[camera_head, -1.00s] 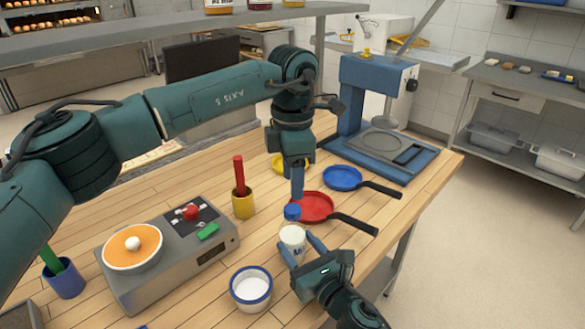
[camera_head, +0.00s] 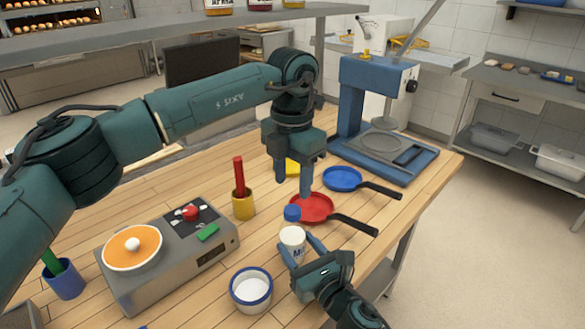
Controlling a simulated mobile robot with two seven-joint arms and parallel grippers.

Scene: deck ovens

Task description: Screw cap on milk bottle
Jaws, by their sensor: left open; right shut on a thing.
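The white milk bottle (camera_head: 293,241) with blue lettering stands near the front right of the wooden worktop. My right gripper (camera_head: 298,250) is shut on it, with blue fingers at its sides. The blue cap (camera_head: 292,213) shows just beyond the bottle's top in the picture. I cannot tell whether it rests on the neck or is apart from it. My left gripper (camera_head: 293,190) points down above the cap, fingers spread and empty.
A red pan (camera_head: 313,207) and a blue pan (camera_head: 343,178) lie right of the cap. A white bowl with a blue rim (camera_head: 251,308) stands left of the bottle. A yellow cup (camera_head: 243,205), a grey scale (camera_head: 183,277) and a blue press (camera_head: 372,95) stand around.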

